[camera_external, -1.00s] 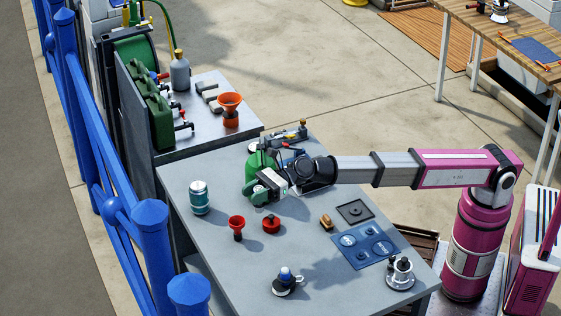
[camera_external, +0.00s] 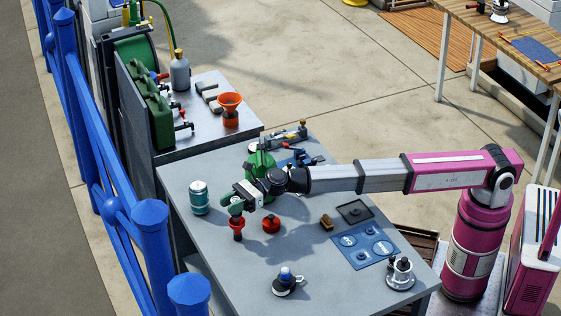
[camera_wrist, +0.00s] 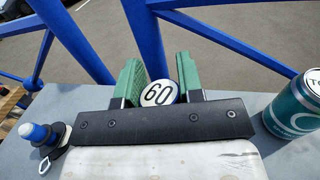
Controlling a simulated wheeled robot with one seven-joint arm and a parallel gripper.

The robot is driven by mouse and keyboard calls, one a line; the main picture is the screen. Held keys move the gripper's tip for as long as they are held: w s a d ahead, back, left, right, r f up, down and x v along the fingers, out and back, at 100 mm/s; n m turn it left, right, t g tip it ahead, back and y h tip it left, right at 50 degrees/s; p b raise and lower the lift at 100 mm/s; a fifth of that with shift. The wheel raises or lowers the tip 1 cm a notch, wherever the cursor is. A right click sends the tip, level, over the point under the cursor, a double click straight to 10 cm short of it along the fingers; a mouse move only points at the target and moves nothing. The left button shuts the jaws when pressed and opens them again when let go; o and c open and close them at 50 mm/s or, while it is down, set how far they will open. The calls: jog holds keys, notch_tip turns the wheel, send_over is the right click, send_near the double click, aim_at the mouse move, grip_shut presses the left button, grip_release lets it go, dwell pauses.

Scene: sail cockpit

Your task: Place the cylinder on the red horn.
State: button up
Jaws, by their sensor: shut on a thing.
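The red horn (camera_external: 237,233) stands upright on the grey table, left of the middle. My gripper (camera_external: 235,208) is directly above it in the external view and covers its top. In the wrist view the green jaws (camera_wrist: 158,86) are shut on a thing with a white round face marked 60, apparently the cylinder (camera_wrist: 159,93). Only its end face shows there; the jaws hide it in the external view. I cannot tell whether it touches the horn.
A teal can (camera_external: 199,198) stands left of the gripper. A red round thing (camera_external: 271,224) is close on the right. A blue-topped item (camera_external: 286,279) is in front. An orange funnel (camera_external: 230,105) stands on the back table.

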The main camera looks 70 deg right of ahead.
jog(key=shift+f, duration=0.1)
jog(key=o, duration=1)
jog(key=shift+c, duration=0.2)
jog(key=shift+s+d, duration=0.15)
jog(key=v, duration=1.1)
jog(key=shift+d, duration=0.25)
jog(key=shift+s, duration=0.15)
